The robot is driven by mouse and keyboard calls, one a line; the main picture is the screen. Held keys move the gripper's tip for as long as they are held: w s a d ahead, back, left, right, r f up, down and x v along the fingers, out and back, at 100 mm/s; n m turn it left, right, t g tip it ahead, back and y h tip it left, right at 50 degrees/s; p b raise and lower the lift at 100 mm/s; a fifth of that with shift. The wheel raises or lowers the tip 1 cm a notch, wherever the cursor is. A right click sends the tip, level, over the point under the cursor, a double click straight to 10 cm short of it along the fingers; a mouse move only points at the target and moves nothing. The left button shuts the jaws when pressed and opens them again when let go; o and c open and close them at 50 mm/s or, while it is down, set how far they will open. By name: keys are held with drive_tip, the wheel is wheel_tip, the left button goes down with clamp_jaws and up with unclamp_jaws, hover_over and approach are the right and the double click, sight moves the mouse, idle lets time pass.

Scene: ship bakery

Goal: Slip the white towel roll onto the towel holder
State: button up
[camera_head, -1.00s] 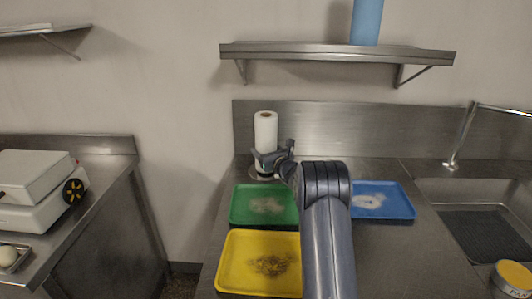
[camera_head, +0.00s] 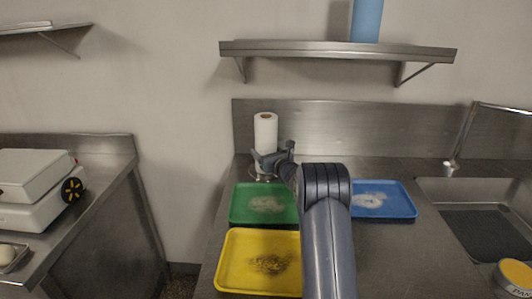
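The white towel roll (camera_head: 265,132) stands upright at the back left of the steel counter, near the backsplash. Its top, with a brown core, is clear. My gripper (camera_head: 263,161) is at the lower part of the roll, in front of it and to its right. The fingers are small and dark here, and I cannot tell whether they grip the roll or stand apart from it. A bit of the towel holder's round metal base (camera_head: 257,178) shows below the roll. The rest of the holder is hidden by the roll and my gripper.
A green tray (camera_head: 240,217) lies just in front of the roll, a yellow tray (camera_head: 230,286) nearer, and a blue tray (camera_head: 398,209) to the right of my arm. A shelf (camera_head: 338,50) hangs above. A sink (camera_head: 487,188) is at the right.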

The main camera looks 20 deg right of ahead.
drive_tip(key=o, duration=0.8)
drive_tip(key=shift+s+d+f, duration=0.1)
drive_tip(key=shift+s+f, duration=0.05)
drive_tip(key=shift+s, duration=0.1)
drive_tip(key=shift+s+d+b, duration=0.1)
drive_tip(key=shift+s+b, duration=0.85)
drive_tip(key=shift+s, duration=0.05)
drive_tip(key=shift+s+d+b, duration=0.2)
drive_tip(key=shift+s+b, duration=0.45)
drive_tip(key=shift+s, duration=0.75)
drive_tip(key=shift+s+d+b, duration=0.25)
drive_tip(key=shift+s+b, duration=0.45)
drive_tip(key=shift+s, duration=0.7)
drive_tip(key=shift+s+d+b, duration=0.2)
drive_tip(key=shift+s+b, duration=0.45)
drive_tip(key=shift+s, duration=0.75)
drive_tip(key=shift+w, duration=0.15)
drive_tip(key=w+p, duration=0.1)
drive_tip(key=w, duration=0.1)
drive_tip(key=w+p, duration=0.1)
drive_tip(key=w, duration=0.1)
drive_tip(key=w+a+p, duration=0.1)
drive_tip(key=w+p, duration=0.1)
drive_tip(key=w, duration=0.1)
drive_tip(key=shift+w+a+r, duration=0.1)
drive_tip(key=shift+r, duration=0.15)
drive_tip(key=shift+w+a+f+p, duration=0.1)
drive_tip(key=shift+w+p, duration=0.3)
drive_tip(key=shift+w, duration=0.4)
